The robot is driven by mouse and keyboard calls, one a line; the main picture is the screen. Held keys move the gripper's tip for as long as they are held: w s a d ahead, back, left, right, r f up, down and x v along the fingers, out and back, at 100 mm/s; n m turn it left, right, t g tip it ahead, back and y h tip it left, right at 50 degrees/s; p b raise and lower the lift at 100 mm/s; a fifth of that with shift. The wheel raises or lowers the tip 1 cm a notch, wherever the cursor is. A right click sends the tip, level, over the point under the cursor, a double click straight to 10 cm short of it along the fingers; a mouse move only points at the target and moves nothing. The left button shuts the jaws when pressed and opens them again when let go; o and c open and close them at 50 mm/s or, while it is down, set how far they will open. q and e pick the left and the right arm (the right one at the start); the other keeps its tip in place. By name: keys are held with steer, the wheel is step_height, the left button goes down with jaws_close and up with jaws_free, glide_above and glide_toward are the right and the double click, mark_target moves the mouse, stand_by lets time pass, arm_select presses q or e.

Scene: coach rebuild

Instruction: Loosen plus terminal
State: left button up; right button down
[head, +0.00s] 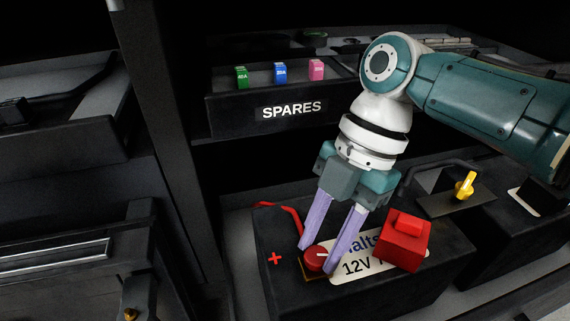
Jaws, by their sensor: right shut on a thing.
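The plus terminal is a round red knob (315,257) with a white mark, on top of the black battery (285,284) and beside a red plus sign (275,259). My right gripper (316,258) reaches down from the upper right. Its two purple fingers stand on either side of the red knob and are shut on it. A red cable (288,214) runs behind the fingers at the battery's left. A red block-shaped cover (402,244) sits on the battery to the right of the fingers. My left gripper does not show.
A yellow switch (465,187) stands on a dark plate at the right. Green (242,77), blue (280,73) and pink (316,69) fuses stand on the shelf labelled SPARES (292,110). A dark post rises left of the battery.

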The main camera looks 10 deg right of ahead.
steer(key=n+g+b, duration=0.1)
steer(key=n+b, duration=0.1)
steer(key=n, duration=0.1)
steer(key=shift+w+f+h+b, duration=0.1)
steer(key=shift+f+h+b, duration=0.05)
steer(key=shift+h+b, duration=0.2)
steer(key=shift+n+b, duration=0.35)
steer(key=shift+n, duration=0.05)
steer(key=c, duration=0.5)
jaws_free()
steer(key=shift+a, duration=0.1)
steer(key=shift+r, duration=0.2)
steer(key=p+v, duration=0.1)
steer(key=v, duration=0.9)
steer(key=shift+w+f, duration=0.1)
